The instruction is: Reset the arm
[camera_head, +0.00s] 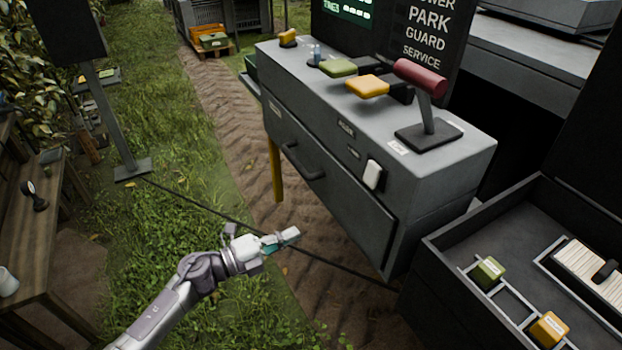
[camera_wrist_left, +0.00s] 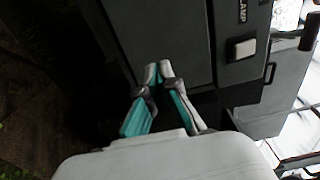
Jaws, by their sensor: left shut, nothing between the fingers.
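My left arm comes in from the bottom left in the head view. Its gripper (camera_head: 285,238) hangs above the grass and the dirt track, in front of the grey cabinet and apart from it. In the left wrist view the two teal-lined fingers (camera_wrist_left: 158,72) meet at their tips, shut with nothing between them. The dark cabinet front (camera_wrist_left: 170,30) and a white switch (camera_wrist_left: 243,48) show beyond the fingertips. My right gripper is in neither view.
The grey cabinet (camera_head: 335,190) carries a red-handled lever (camera_head: 420,77) and yellow and green pads. An open drawer box (camera_head: 455,240) stands at the lower right with a green block (camera_head: 488,272) and a yellow block (camera_head: 549,329). A wooden bench (camera_head: 45,215) stands left. A dark cable crosses the grass.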

